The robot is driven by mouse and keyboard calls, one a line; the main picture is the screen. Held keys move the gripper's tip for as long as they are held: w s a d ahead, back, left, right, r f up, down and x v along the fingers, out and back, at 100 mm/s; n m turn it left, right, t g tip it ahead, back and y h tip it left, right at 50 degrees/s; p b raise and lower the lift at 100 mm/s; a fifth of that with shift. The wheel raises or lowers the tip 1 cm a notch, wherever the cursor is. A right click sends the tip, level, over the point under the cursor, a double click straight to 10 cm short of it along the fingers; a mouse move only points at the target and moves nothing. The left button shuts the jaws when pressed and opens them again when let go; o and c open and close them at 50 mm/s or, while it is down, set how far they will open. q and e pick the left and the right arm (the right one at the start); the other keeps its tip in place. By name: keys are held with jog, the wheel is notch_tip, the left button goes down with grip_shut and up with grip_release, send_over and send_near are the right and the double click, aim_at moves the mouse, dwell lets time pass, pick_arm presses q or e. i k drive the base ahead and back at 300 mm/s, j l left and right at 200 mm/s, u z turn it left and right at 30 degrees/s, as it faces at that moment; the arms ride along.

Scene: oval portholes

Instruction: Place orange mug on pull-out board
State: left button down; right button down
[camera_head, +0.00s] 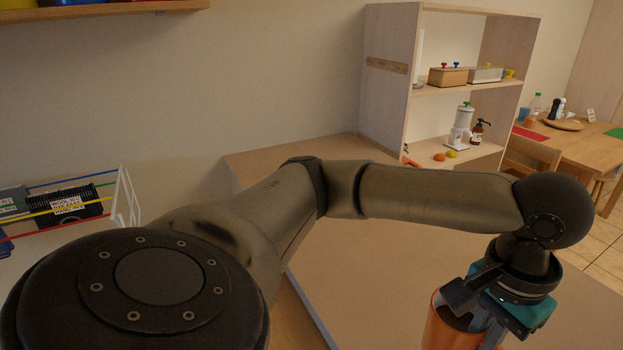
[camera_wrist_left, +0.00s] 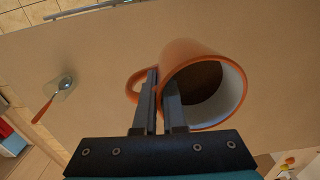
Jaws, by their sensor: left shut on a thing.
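The orange mug (camera_head: 440,325), pale inside with dark contents or shadow, is at the bottom right of the head view, cut off by the frame edge. It also shows in the left wrist view (camera_wrist_left: 221,61), with its handle (camera_wrist_left: 132,87) to the left. My left gripper (camera_head: 487,338) is shut on the mug near its handle side; its fingers also show in the left wrist view (camera_wrist_left: 160,98). A broad tan, board-like surface (camera_head: 390,285) lies below. I cannot tell whether the mug touches it, or whether this is the pull-out board. My right gripper is out of view.
An open wooden shelf (camera_head: 390,80) stands at the back of the surface, holding boxes, a white dispenser and fruit. A clear glass-like item with an orange handle (camera_wrist_left: 57,92) lies left in the wrist view. A dining table (camera_head: 575,140) is at far right.

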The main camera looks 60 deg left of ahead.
aim_at(280, 330)
jog(key=k+j+u, duration=0.25)
jog(key=j, duration=0.2)
jog(key=u, duration=0.95)
